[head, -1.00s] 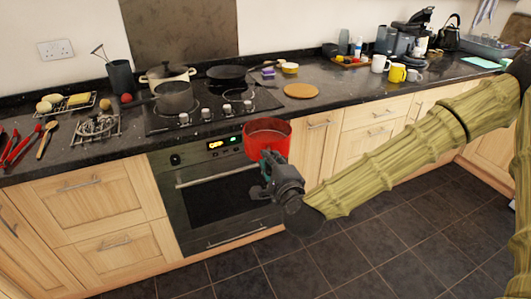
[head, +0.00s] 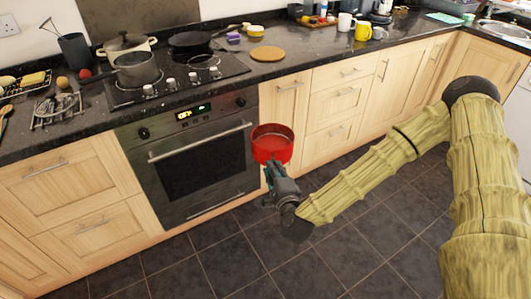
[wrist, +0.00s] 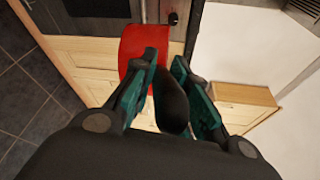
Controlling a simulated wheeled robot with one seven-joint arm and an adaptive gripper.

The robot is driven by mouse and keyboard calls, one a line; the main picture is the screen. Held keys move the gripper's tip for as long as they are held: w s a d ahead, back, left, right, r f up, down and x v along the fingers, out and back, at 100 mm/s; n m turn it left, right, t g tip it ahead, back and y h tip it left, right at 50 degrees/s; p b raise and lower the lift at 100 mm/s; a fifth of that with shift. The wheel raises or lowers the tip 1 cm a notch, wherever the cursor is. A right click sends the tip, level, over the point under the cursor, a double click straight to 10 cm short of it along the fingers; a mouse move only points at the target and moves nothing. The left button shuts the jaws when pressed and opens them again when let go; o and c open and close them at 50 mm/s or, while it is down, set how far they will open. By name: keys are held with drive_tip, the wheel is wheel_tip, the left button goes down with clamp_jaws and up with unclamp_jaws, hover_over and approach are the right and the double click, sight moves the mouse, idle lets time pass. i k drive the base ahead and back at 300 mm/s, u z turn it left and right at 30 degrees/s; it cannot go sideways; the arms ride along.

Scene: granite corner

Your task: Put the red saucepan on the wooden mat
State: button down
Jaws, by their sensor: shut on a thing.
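The red saucepan (head: 272,148) is held out in front of the cupboard doors, below the counter's edge. My gripper (head: 272,178) is shut on its handle, on the near side of the pan. In the wrist view the dark handle (wrist: 172,103) lies between the teal finger pads of my gripper (wrist: 175,95), and part of the red pan wall (wrist: 143,45) shows beyond. The pan looks roughly upright, with its open top visible. The round wooden mat (head: 268,54) lies bare on the dark counter, to the right of the hob, higher and farther back than the pan.
The black counter's front edge (head: 290,72) lies between pan and mat. The hob (head: 175,80) with a grey pot (head: 136,69) and a black frying pan (head: 192,39) is left of the mat. Mugs (head: 363,31) stand to the right. Counter right of the mat is clear.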

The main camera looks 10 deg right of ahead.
sight(277, 58)
drive_tip(key=z, duration=2.6)
drive_tip(key=i, duration=2)
drive_tip(key=u, duration=2.05)
